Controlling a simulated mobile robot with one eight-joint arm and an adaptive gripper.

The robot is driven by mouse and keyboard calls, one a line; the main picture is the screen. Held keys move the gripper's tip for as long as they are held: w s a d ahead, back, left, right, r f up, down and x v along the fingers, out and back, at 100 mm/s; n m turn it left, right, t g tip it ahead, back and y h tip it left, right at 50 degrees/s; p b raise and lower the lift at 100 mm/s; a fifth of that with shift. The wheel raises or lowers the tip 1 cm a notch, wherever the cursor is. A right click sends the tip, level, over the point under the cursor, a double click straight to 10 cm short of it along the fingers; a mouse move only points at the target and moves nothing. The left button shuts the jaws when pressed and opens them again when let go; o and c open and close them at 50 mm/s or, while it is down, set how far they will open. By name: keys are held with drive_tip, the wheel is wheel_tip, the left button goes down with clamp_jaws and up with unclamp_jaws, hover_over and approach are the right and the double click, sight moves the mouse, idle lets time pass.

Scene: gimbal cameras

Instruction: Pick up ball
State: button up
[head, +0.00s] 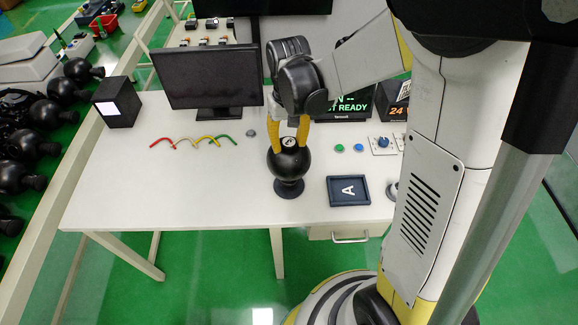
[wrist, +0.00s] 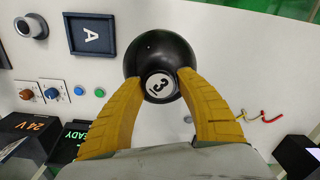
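A monitor (head: 208,77) stands behind left, a dark box (head: 117,102) at far left. Coloured wires (head: 197,143) lie left of the stand. A dark tray marked A (head: 348,190), buttons (head: 348,148) and a knob (head: 383,143) are to the right. The front left table is clear.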

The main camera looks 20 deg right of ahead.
clamp_jaws()
drive_tip(key=shift+s, duration=0.1)
